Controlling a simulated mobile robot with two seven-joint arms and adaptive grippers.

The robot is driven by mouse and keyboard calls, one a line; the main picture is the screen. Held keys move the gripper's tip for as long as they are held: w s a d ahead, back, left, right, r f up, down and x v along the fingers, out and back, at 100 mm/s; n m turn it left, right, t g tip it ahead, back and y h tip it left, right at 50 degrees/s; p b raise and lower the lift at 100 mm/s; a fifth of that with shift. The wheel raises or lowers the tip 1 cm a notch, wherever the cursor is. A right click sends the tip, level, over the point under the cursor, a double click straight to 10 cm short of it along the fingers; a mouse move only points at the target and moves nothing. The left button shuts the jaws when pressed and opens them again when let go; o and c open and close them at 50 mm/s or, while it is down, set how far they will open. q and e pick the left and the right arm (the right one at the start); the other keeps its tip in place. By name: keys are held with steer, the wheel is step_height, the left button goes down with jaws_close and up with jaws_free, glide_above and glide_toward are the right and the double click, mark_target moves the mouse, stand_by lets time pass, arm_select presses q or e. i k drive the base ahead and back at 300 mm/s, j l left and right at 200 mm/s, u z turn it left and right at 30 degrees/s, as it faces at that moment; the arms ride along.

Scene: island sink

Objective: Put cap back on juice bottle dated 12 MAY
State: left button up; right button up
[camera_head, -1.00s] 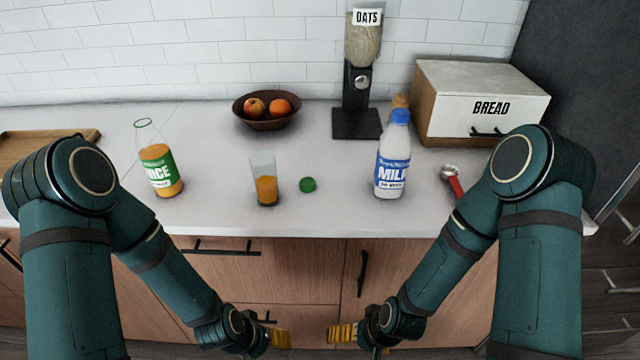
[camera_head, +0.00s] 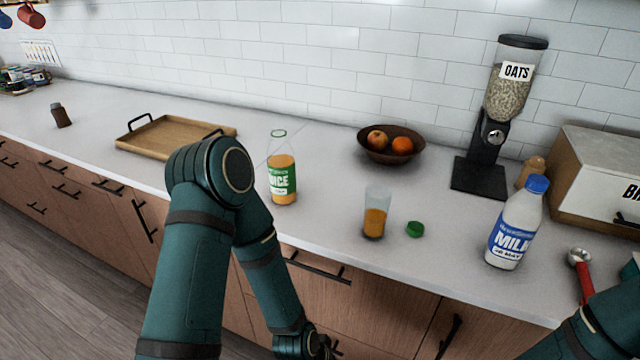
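The juice bottle (camera_head: 282,180) stands upright and uncapped on the counter, about half full of orange juice, with a green label reading "JUICE". Its date is too small to read. A green cap (camera_head: 414,229) lies on the counter to the right of a glass of juice (camera_head: 375,212). My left arm reaches down in front of the counter, left of and below the bottle.
A milk bottle (camera_head: 515,224) with a blue cap stands right of the green cap. Behind are a fruit bowl (camera_head: 391,145), an oats dispenser (camera_head: 499,120) and a bread box (camera_head: 597,185). A red-handled scoop (camera_head: 581,274) lies near the front edge. A wooden tray (camera_head: 175,136) lies left.

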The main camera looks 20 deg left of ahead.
mark_target(280, 153)
steer(key=u, duration=1.55)
steer(key=k+l, duration=0.3)
steer(key=l, duration=0.15)
